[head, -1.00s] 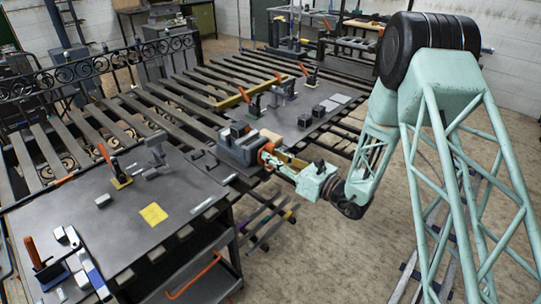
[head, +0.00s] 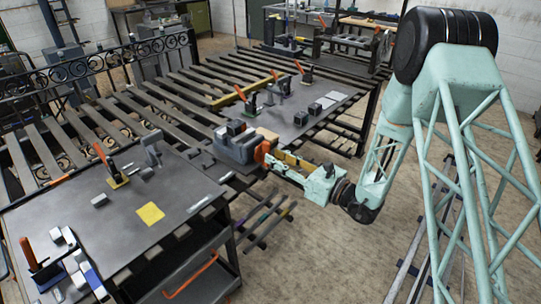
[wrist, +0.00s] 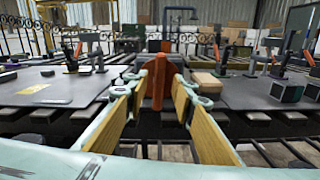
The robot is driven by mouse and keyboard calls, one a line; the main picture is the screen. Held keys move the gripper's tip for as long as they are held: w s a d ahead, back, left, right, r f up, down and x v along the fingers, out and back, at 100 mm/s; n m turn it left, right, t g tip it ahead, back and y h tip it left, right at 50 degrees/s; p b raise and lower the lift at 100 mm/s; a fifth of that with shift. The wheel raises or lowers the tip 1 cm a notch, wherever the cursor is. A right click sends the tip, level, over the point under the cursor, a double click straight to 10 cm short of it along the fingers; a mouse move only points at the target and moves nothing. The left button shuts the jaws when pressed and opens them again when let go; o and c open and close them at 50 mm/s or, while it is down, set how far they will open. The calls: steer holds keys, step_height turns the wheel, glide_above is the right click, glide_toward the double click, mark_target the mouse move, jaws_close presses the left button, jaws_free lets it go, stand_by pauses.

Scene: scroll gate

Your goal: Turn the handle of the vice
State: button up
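The grey vice (head: 236,147) stands at the near edge of the far bench. Its orange handle (head: 262,152) is on the side facing my arm. My gripper (head: 276,160) is level with the handle, with its fingers reaching toward it. In the wrist view the orange handle (wrist: 157,92) stands upright in the middle, between the two wood-faced fingertips of my gripper (wrist: 160,88). The fingers are apart, one on each side. I cannot tell whether either touches the handle. Most of the vice body is hidden behind the handle in the wrist view.
A near bench (head: 190,225) at left carries clamps, small blocks and a yellow sheet (head: 150,214). The slatted table (head: 185,85) and a far work plate (head: 315,122) with orange-handled clamps lie beyond. A cardboard-coloured block (wrist: 208,82) is right of the handle.

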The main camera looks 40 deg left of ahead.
steer(key=d, duration=0.7)
steer(key=shift+s+d, duration=0.25)
stand_by(0.5)
steer(key=s+d+r+n+g+h, duration=0.1)
steer(key=s+d+r+n+g, duration=0.2)
steer(key=r, duration=0.4)
steer(key=s+d+r+n+g, duration=0.1)
steer(key=s+d+r+n, duration=0.15)
steer(key=s+r, duration=0.35)
steer(key=s+d+r+n+g+h, duration=0.35)
steer(key=s+d+r+n, duration=0.25)
steer(key=s+d+r, duration=0.45)
steer(key=s+d+r+n+t+h, duration=0.2)
steer(key=s+d+n+t+h, duration=0.1)
steer(key=d, duration=1.1)
steer(key=s+d+r+n+t+h, duration=0.2)
steer(key=s+d+t+h, duration=0.2)
steer(key=d, duration=1)
steer(key=s+d+r+n+t+h, duration=0.2)
steer(key=s+d+h, duration=0.4)
steer(key=d, duration=0.8)
steer(key=shift+s+d+n+t, duration=0.3)
steer(key=shift+s+n+t, duration=0.35)
steer(key=shift+s+n, duration=0.25)
